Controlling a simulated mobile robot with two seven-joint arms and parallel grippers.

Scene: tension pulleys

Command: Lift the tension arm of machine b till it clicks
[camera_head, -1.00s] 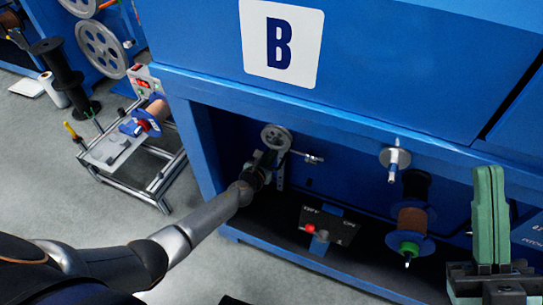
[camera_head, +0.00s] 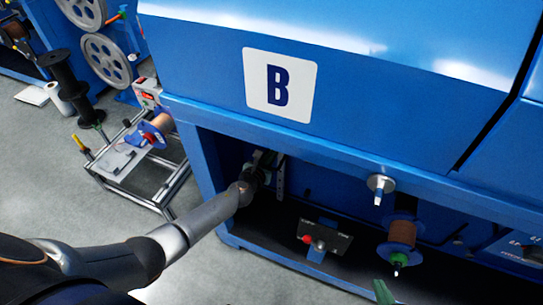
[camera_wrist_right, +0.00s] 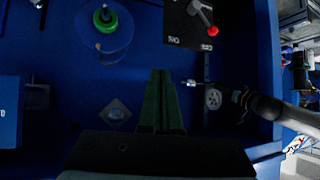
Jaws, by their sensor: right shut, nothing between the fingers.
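Machine B (camera_head: 360,110) is the blue cabinet with a "B" plate (camera_head: 280,85) above an open bay. My left arm reaches into the bay's left side. My left gripper (camera_head: 262,165) is beside an upright perforated bracket (camera_head: 281,178); its fingers are too dark and small to read. The tension arm's grey pulley is hidden in the head view. In the right wrist view, a small pulley (camera_wrist_right: 213,98) and a short metal rod (camera_wrist_right: 190,84) show just beyond my left gripper (camera_wrist_right: 240,96). My right gripper (camera_head: 383,292) is shut and empty; its green fingers (camera_wrist_right: 158,100) are together.
In the bay are a switch box with a red-knobbed lever (camera_head: 325,240), a copper spool (camera_head: 402,230) and a metal spindle (camera_head: 380,185). A wheeled frame (camera_head: 140,160) with a spool stands left of the machine. Grey floor is free in front.

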